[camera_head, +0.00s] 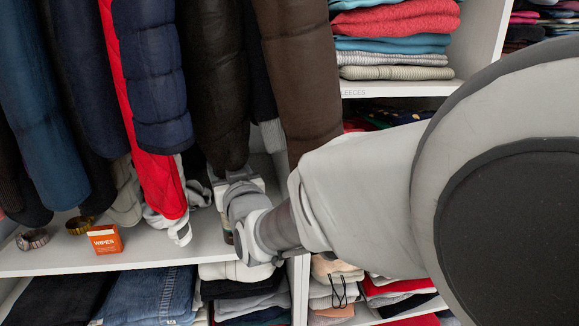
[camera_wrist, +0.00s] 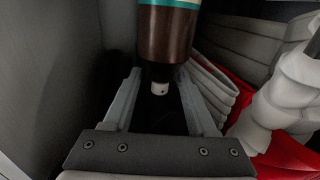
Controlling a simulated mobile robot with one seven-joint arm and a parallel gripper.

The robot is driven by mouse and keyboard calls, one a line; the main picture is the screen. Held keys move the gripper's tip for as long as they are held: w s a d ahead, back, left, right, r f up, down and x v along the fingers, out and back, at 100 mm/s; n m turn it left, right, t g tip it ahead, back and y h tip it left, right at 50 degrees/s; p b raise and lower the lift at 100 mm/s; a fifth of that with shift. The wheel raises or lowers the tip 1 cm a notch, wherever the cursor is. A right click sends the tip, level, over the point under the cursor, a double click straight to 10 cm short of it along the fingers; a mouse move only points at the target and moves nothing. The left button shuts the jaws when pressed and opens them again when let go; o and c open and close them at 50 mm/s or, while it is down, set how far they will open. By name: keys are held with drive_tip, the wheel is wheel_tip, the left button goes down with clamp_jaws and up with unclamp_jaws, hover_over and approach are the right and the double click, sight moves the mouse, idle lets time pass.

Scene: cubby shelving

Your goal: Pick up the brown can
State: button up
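The brown can (camera_wrist: 166,35) shows at the top of the wrist view. It has a teal and white band, a dark shoulder and a small pale nozzle (camera_wrist: 160,88) pointing toward my gripper. My gripper (camera_wrist: 160,75) is open, with one finger on each side of the can's nozzle end. I cannot tell whether either finger touches it. In the head view my gripper (camera_head: 236,185) is over the shelf, under the hanging jackets.
Hanging jackets (camera_head: 205,80) crowd the cubby above. On the white shelf (camera_head: 150,250) to the left are an orange wipes box (camera_head: 105,239) and two round bands (camera_head: 79,225). A grey wall (camera_wrist: 60,70) stands close on the left in the wrist view. Folded clothes (camera_head: 395,50) fill neighbouring cubbies.

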clamp_jaws()
idle(1.3)
